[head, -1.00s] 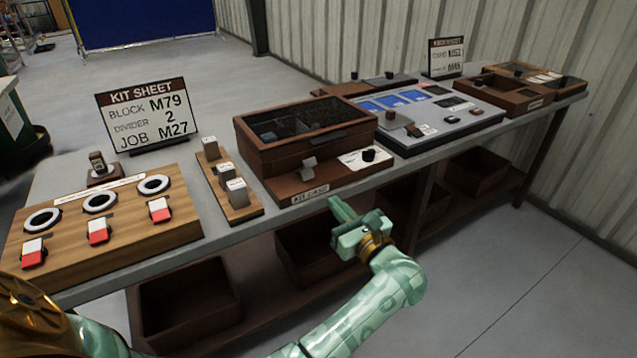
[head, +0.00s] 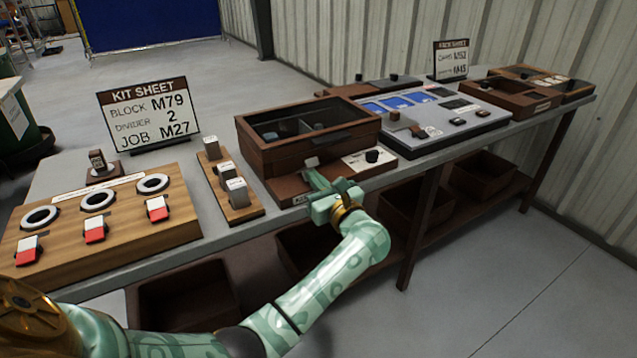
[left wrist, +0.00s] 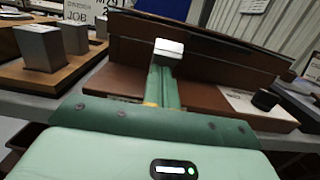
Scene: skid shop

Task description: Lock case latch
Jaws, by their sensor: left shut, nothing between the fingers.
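The brown kit case (head: 278,155) stands on the bench with its dark see-through lid down. Its latch (head: 312,162), a small light grey tab, is at the front of the case above the base ledge. In the left wrist view the latch (left wrist: 169,46) shows just beyond the fingertips. My left gripper (head: 320,181) is shut and empty, in front of the case with its fingers pointing at the latch. In the left wrist view the fingers (left wrist: 162,85) partly cover the latch; I cannot tell whether they touch it. My right gripper is not in view.
A black knob (head: 372,156) on a white plate is right of the latch. A wooden rack with grey blocks (head: 237,190) stands left of the case. A grey panel (head: 450,128) is to the right. Brown bins (head: 180,300) sit on the shelf below.

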